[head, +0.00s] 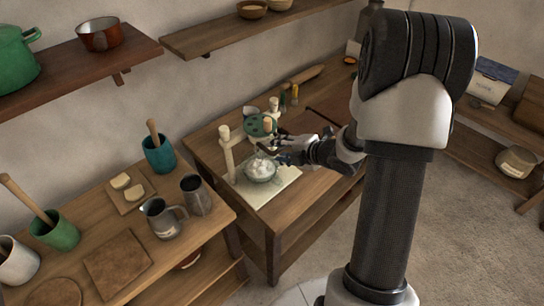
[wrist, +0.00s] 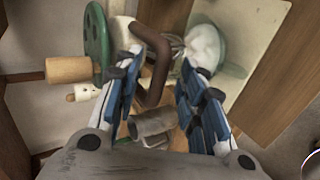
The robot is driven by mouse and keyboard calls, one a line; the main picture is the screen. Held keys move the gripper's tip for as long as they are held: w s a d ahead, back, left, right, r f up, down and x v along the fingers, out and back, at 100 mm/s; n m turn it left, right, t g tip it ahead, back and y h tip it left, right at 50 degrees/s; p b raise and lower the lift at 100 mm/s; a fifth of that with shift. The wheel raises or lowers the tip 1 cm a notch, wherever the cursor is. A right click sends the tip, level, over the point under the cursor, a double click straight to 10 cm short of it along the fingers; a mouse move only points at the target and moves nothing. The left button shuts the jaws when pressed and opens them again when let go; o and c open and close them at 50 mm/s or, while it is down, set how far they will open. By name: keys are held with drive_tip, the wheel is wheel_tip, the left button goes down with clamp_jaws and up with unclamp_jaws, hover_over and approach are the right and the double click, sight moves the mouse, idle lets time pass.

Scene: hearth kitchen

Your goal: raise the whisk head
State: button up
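The whisk stand has a pale wooden post (head: 227,156) and a green wheel (head: 251,126), with the wheel (wrist: 97,38) and its wooden knob (wrist: 68,70) at the upper left in the wrist view. A glass bowl of white contents (head: 262,170) sits under it; the contents (wrist: 204,45) also show in the wrist view. A brown bent bar (wrist: 154,58) of the stand reaches between my fingers. My gripper (head: 279,150) is beside the stand, above the bowl's right side. In the wrist view my gripper (wrist: 160,73) is open around the bar, fingers apart. The whisk itself is mostly hidden.
The bowl stands on a pale board (head: 270,193) on the wooden table. A pestle-like rolling pin (head: 305,75) and small jars lie behind. At the left, a counter holds a teal pot (head: 158,155), a pitcher (head: 162,220) and a dark mug (head: 196,195). Shelves hang above.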

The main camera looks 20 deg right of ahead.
drive_tip(key=p+v, duration=0.2)
drive_tip(key=v, duration=0.4)
drive_tip(key=shift+s+r, duration=0.15)
drive_tip(key=shift+r, duration=0.05)
idle(0.4)
